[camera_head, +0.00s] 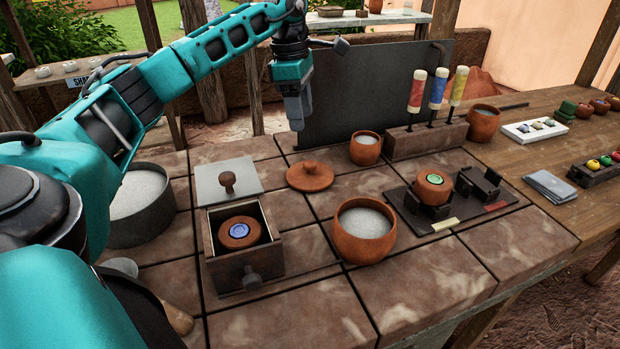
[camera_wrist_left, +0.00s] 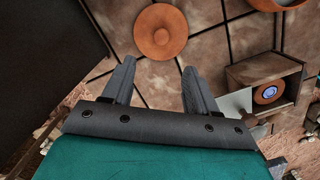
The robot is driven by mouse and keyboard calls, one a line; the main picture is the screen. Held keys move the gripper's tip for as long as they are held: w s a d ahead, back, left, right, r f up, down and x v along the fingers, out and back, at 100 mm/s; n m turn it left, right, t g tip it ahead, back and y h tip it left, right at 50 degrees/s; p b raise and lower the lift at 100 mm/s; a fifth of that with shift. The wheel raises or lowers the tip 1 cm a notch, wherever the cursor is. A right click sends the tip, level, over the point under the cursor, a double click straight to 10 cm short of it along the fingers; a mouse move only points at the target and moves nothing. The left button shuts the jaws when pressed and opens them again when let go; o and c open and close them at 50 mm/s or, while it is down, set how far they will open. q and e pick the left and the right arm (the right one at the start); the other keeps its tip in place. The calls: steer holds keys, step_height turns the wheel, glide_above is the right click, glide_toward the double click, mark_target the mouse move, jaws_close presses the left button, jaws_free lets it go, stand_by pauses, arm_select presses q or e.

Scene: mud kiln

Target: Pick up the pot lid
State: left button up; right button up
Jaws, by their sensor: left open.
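The pot lid (camera_head: 310,176) is a round terracotta disc with a small knob on top. It lies flat on the tiled counter, behind the larger terracotta pot (camera_head: 364,232), which is open and filled with pale material. My left gripper (camera_head: 296,124) hangs pointing down above and behind the lid, apart from it. In the left wrist view the lid (camera_wrist_left: 161,31) shows beyond the two spread fingers of the left gripper (camera_wrist_left: 158,82), with nothing between them. My right gripper is not in view.
A wooden box (camera_head: 243,250) with a blue-marked clay piece stands left of the pot. A small pot (camera_head: 366,148) and a dark upright panel (camera_head: 375,95) stand behind. A black stand (camera_head: 450,205) sits right. A grey bowl (camera_head: 140,205) is at left.

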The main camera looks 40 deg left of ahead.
arm_select(q)
glide_above(309, 163)
steer(key=a, duration=0.1)
steer(key=f, duration=0.4)
steer(key=f+b, duration=0.1)
steer(key=shift+s+f, duration=0.25)
steer(key=shift+f, duration=0.15)
steer(key=f, duration=0.3)
steer(key=d+f+b, duration=0.1)
steer(key=f, duration=0.1)
steer(key=shift+w+f, duration=0.25)
steer(key=shift+f, duration=0.05)
steer(key=c, duration=1)
